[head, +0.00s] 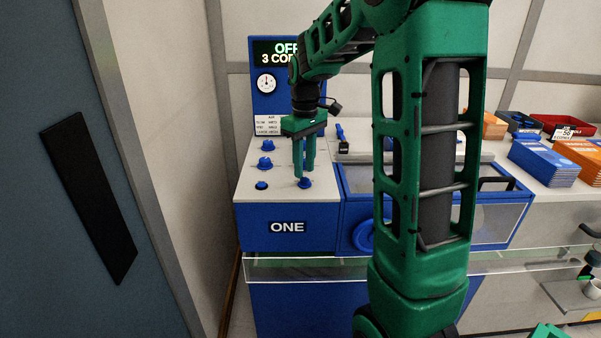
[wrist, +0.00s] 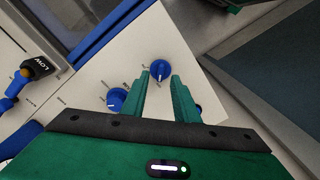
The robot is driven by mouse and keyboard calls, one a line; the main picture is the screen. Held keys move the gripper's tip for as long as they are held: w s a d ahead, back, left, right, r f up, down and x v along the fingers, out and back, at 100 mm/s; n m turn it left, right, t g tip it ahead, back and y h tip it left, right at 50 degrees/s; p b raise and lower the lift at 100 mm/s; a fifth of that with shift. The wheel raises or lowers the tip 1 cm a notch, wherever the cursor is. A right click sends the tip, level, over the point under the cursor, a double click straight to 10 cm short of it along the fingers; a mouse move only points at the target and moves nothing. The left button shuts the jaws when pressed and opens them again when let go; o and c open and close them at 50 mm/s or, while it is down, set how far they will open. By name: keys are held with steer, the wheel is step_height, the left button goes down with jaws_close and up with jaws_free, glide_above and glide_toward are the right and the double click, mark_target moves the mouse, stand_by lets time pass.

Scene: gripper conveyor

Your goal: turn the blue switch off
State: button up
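The machine labelled ONE has several round blue controls on its white panel (head: 280,213). The frontmost control is a blue rotary switch (head: 305,183), just below my fingertips; in the wrist view this switch (wrist: 160,73) shows a pale pointer line. My gripper (head: 304,173) points down and is open, with nothing held. In the wrist view its two fingertips (wrist: 161,78) are apart, one on each side of the switch's outline. I cannot tell whether they touch it. A screen (head: 278,50) reads "OFF" and "3 CO…", partly covered by my arm.
Other blue controls (head: 265,163) sit left of my fingers. A clear-covered blue bin (head: 350,210) is right of the panel. Booklets (head: 545,160) lie further right.

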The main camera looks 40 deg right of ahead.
step_height(320, 180, up, 8)
stand_by(0.4)
steer(key=shift+r, duration=0.1)
